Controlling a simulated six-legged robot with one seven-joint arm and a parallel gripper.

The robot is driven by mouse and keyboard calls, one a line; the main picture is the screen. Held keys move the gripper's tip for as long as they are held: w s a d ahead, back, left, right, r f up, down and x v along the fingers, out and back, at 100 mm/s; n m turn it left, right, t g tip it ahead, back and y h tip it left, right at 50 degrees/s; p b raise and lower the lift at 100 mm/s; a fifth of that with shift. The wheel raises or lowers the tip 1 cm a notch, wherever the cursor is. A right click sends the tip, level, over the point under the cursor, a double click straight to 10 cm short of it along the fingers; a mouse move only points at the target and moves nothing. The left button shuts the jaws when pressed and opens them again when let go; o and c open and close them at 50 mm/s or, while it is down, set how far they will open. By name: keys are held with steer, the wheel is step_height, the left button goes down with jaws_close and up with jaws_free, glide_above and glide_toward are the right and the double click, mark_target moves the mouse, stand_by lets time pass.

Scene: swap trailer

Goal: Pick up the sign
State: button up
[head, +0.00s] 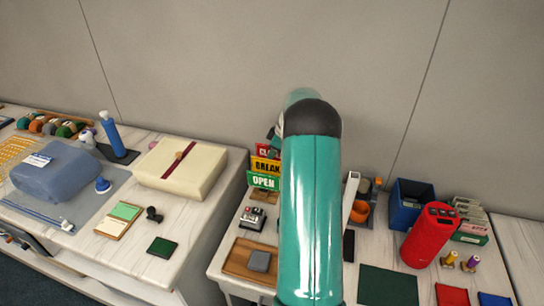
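Several small upright signs stand at the back of the middle table: a red one (266,149) with partly hidden lettering, a yellow one (266,166) reading BREAK, and a green one (263,182) reading OPEN in front. Their right edges lie close to my teal arm link in the picture, which hides what is behind it. My gripper is hidden behind my own arm, so its distance from the signs and its state do not show.
A wooden tray (237,261) and a small dark device (252,219) lie in front of the signs. A cream box (182,171) sits on the left table. Right of my arm stand a blue bin (405,213) and a red cylinder (428,238). A plain wall rises behind.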

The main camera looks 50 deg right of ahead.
steer(key=shift+c, duration=0.4)
jaws_close()
steer(key=shift+r, duration=0.15)
steer(key=shift+r, duration=0.25)
step_height(320, 180, up, 3)
steer(key=shift+s+r, duration=0.1)
steer(key=shift+r, duration=0.05)
steer(key=s+a+r, duration=0.6)
steer(key=s+r, duration=0.3)
steer(key=s, duration=0.3)
steer(key=shift+s+a+r, duration=0.15)
steer(key=shift+a+r, duration=0.05)
